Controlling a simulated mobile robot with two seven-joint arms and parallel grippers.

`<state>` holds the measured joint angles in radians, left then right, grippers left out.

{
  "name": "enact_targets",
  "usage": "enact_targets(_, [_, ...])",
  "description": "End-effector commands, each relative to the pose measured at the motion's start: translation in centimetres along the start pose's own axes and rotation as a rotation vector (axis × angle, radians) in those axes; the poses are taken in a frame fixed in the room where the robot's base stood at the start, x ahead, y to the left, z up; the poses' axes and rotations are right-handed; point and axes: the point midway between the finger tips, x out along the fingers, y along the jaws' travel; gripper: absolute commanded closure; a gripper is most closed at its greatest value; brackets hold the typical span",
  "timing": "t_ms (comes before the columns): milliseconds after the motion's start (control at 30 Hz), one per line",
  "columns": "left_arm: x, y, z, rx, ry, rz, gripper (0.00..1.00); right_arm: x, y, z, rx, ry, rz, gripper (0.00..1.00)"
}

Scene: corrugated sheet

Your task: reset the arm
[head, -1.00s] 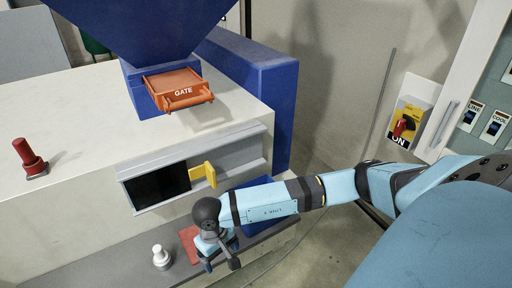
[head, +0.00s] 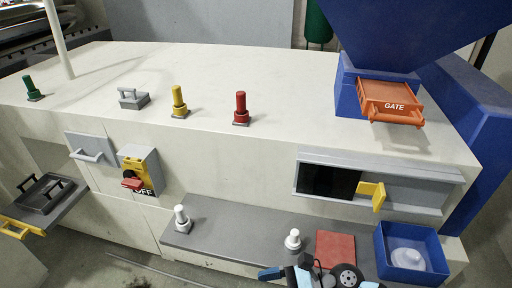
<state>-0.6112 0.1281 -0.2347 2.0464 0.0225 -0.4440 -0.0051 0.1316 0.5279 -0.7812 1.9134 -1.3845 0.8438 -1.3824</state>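What seems to be my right gripper (head: 312,277) shows at the bottom edge, just in front of the grey ledge. It is light blue and dark grey, and the frame's edge cuts it off. Its fingers are too cut off to tell open from shut, and I see nothing held in it. A white knob (head: 293,240) and a red pad (head: 335,250) on the ledge are just beyond it. The rest of that arm is out of frame. My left arm and gripper are not in view.
A blue bin (head: 440,251) with a white piece (head: 408,258) sits right of the pad. Above are a yellow-handled slot (head: 378,194) and orange gate (head: 390,100). A switch (head: 138,172) reads OFF. Green, yellow (head: 179,102) and red (head: 241,108) knobs stand on the machine top.

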Motion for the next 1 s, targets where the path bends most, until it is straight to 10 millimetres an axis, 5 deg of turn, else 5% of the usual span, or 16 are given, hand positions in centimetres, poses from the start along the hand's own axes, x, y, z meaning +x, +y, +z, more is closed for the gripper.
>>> enact_targets(100, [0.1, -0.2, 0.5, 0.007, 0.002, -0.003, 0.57, -0.5, -1.9, 2.6, 0.609, -0.388, -0.249, 0.14])
enact_targets(167, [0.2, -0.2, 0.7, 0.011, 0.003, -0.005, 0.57, -2.2, -3.2, 2.4, 0.936, -0.593, -0.351, 0.14])
enact_targets(300, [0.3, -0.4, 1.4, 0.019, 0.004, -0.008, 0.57, -7.3, -4.0, -2.7, 1.701, -1.107, -0.528, 0.14])
enact_targets(467, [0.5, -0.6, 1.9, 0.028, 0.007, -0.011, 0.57, -11.5, 0.3, -11.2, 2.399, -1.695, -0.614, 0.14])
enact_targets(500, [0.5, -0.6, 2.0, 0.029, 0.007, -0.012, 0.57, -12.0, 1.6, -12.8, -2.484, 1.793, 0.612, 0.14])
enact_targets(700, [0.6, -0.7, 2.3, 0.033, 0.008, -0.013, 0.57, -12.9, 6.1, -16.9, -2.085, 1.619, 0.453, 0.14])
enact_targets(1000, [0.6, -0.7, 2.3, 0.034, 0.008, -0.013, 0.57, -13.0, 6.6, -17.4, -2.037, 1.597, 0.433, 0.14])
